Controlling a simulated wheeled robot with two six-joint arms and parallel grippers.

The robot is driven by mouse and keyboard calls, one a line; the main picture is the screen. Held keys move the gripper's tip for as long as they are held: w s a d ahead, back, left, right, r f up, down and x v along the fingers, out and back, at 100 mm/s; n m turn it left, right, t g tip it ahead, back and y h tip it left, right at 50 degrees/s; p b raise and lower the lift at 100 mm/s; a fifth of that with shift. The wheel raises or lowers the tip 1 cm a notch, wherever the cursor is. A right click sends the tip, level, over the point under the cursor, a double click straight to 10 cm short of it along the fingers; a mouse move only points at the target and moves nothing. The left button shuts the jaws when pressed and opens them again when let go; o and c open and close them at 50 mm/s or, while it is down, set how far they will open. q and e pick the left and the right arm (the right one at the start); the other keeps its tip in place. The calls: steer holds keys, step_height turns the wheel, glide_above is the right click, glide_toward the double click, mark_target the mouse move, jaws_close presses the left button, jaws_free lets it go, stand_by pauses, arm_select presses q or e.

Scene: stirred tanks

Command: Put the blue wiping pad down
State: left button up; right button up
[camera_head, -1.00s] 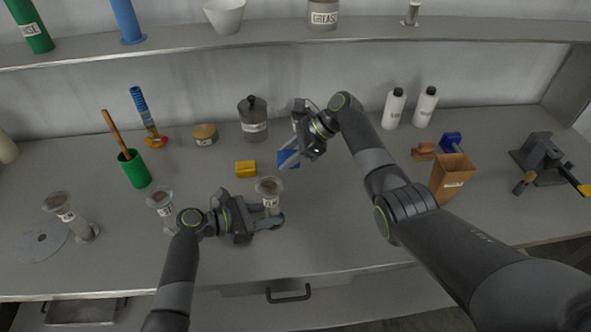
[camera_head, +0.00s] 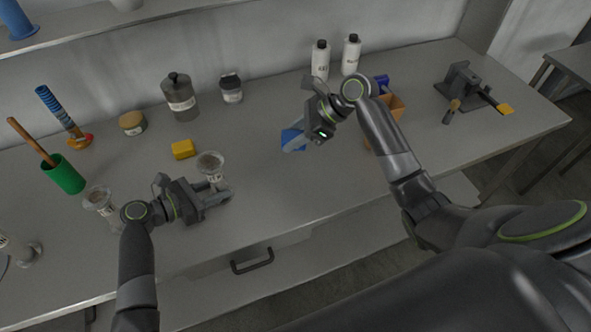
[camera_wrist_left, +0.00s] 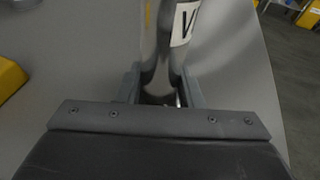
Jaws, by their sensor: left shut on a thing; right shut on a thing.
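The blue wiping pad (camera_head: 292,140) is in my right gripper (camera_head: 300,143), over the middle of the bench. The gripper hides part of the pad, and I cannot tell whether the pad touches the bench top. My left gripper (camera_head: 216,193) is shut on a small clear-walled tank (camera_head: 211,164) with a round top and a white label, near the bench's front. The tank also shows in the left wrist view (camera_wrist_left: 163,50), between the two fingers, with its label partly in view.
A yellow block (camera_head: 183,149) lies behind the held tank. A second tank (camera_head: 100,201) stands to the left, near a green cup (camera_head: 64,175). The bench between the grippers is clear.

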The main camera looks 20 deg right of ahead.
steer(key=shift+s+d+f, duration=0.1)
steer(key=shift+s+f, duration=0.05)
steer(key=shift+s, duration=0.1)
step_height(320, 180, down, 10)
steer(key=shift+r, duration=0.15)
stand_by(0.3)
steer(key=o, duration=1)
steer(key=shift+o, duration=0.2)
steer(key=v, duration=1.2)
steer(key=shift+r, duration=0.1)
arm_select(q)
steer(key=o, duration=1)
